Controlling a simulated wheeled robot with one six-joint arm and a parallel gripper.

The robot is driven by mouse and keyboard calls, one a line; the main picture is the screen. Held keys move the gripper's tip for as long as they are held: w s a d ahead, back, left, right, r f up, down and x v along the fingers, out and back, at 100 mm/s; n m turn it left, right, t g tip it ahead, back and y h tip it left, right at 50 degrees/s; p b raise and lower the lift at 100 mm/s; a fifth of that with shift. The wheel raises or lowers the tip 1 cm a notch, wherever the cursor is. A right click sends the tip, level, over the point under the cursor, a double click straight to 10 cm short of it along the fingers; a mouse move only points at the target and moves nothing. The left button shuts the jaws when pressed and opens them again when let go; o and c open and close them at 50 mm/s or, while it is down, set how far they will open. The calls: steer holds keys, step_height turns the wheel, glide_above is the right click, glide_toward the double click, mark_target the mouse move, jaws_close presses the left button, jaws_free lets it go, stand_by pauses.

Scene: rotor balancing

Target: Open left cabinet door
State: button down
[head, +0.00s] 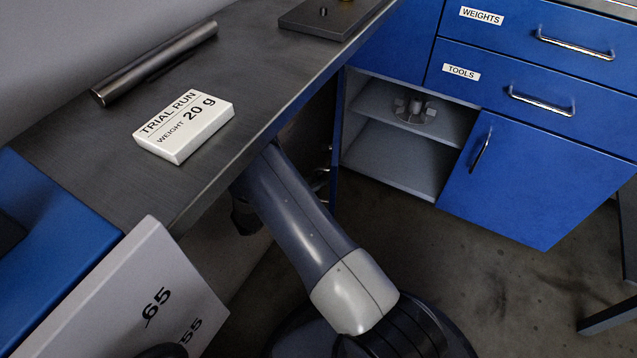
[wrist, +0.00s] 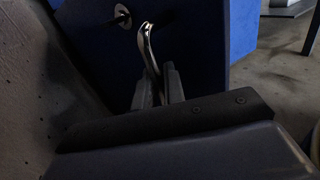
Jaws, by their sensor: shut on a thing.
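The left cabinet door (head: 337,140) stands open in the head view, seen nearly edge-on at the left side of the cabinet opening. In the wrist view the blue door (wrist: 205,60) fills the upper middle, with its curved metal handle (wrist: 148,45). My gripper (wrist: 160,84) is shut on that handle, with one dark finger on each side. In the head view my arm and the bench edge hide most of the gripper. The open compartment (head: 390,165) shows a grey shelf with a metal rotor-like part (head: 415,110) on it.
The right cabinet door (head: 540,180) is closed, below drawers labelled WEIGHTS (head: 530,30) and TOOLS (head: 520,85). The dark bench (head: 270,60) carries a white trial-run sign (head: 183,125) and a metal shaft (head: 155,62). The floor (head: 470,270) before the cabinet is bare.

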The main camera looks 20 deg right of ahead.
steer(key=shift+w, duration=0.1)
steer(key=c, duration=1.6)
jaws_free()
steer(key=shift+p+v, duration=0.95)
steer(key=shift+v, duration=2.85)
